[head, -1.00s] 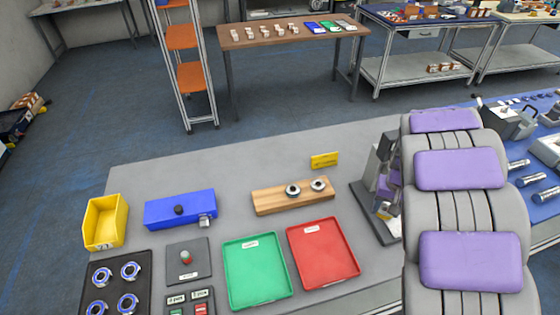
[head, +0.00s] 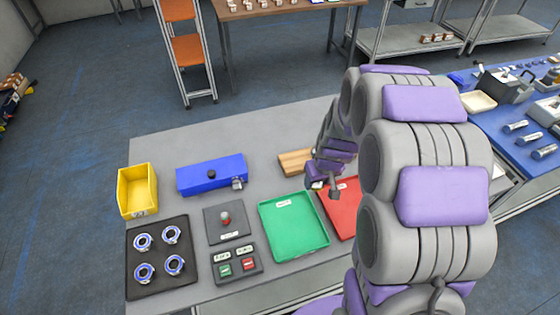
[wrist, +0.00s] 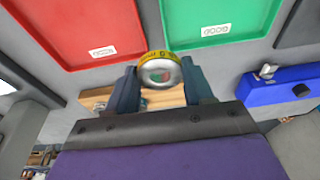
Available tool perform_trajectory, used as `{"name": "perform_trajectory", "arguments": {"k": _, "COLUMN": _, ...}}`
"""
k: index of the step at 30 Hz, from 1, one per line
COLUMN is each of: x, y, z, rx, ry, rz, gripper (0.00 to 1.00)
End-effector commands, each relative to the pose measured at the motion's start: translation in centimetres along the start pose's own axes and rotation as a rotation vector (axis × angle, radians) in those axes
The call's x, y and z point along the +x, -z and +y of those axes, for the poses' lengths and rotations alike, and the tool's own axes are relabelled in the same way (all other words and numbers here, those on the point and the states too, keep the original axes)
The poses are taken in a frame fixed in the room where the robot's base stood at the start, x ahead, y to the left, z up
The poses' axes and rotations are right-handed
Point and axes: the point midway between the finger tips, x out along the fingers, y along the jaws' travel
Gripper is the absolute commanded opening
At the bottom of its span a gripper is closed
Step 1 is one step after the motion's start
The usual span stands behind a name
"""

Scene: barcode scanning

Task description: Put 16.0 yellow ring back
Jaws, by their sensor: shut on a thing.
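My gripper (wrist: 160,78) is shut on the yellow ring (wrist: 159,56), a metal ring with a yellow printed band, in the wrist view. In the head view my gripper (head: 322,188) is beside the wooden block (head: 294,162), whose right part is hidden by my arm. The ring is too small to make out clearly there.
A green tray (head: 293,226) and a red tray (head: 343,207) lie in front of the block. A blue fixture (head: 211,175), a yellow bin (head: 137,190) and a black tray (head: 158,259) with several blue-rimmed rings are to the left. Bare grey table lies behind the blue fixture.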

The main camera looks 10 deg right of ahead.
Motion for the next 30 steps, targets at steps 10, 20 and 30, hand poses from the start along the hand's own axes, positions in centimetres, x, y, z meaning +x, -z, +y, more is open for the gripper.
{"name": "perform_trajectory", "arguments": {"k": 10, "x": 2.0, "y": 5.8, "z": 0.4, "rx": -0.001, "ry": 0.003, "rz": 0.006, "gripper": 0.09}}
{"name": "perform_trajectory", "arguments": {"k": 20, "x": 3.9, "y": 11.7, "z": -0.5, "rx": -0.003, "ry": -0.003, "rz": 0.005, "gripper": 0.09}}
{"name": "perform_trajectory", "arguments": {"k": 30, "x": 4.8, "y": 14.9, "z": -0.4, "rx": -0.001, "ry": 0.001, "rz": 0.003, "gripper": 0.09}}
